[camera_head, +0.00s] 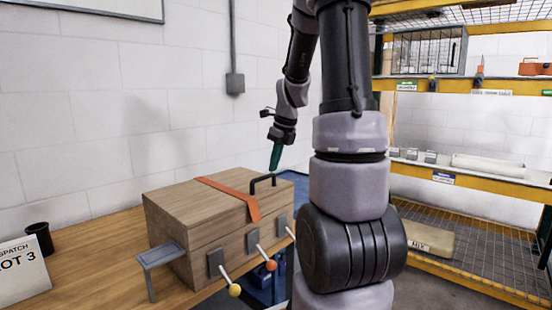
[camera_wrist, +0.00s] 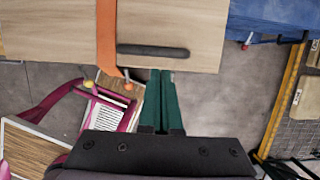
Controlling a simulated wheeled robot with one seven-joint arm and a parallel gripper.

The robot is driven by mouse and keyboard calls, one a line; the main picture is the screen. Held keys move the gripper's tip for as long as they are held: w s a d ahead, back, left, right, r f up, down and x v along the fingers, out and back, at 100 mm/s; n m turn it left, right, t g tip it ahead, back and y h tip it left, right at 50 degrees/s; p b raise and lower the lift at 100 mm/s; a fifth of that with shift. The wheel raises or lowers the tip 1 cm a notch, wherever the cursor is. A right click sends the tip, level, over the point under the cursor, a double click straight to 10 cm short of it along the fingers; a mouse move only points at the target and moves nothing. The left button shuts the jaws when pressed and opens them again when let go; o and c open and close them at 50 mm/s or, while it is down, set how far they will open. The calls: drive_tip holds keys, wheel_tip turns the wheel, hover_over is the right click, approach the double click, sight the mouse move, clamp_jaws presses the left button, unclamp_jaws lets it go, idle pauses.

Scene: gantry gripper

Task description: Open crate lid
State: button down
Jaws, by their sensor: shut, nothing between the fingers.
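The wooden crate (camera_head: 210,258) stands on a table with its lid (camera_head: 195,203) down flat on it. An orange strap (camera_head: 236,196) runs across the lid and over the front edge; it also shows in the wrist view (camera_wrist: 106,35). A black bar handle (camera_head: 262,182) sits on the lid near the front edge, right of the strap; it also shows in the wrist view (camera_wrist: 152,51). My gripper (camera_head: 273,169) has teal fingers, shut and empty, just above the handle in the head view. In the wrist view the fingertips (camera_wrist: 160,72) lie just below the handle; contact cannot be told.
Levers with yellow (camera_head: 234,290) and orange (camera_head: 270,265) knobs stick out from the crate front. A grey bracket (camera_head: 160,254) projects at its left. A black cup (camera_head: 40,238) and sign (camera_head: 22,270) stand left. Yellow shelving (camera_head: 455,180) is right; a wall is behind.

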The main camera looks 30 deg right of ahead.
sight(267, 190)
drive_tip(key=x, duration=0.5)
drive_tip(key=shift+f, duration=0.15)
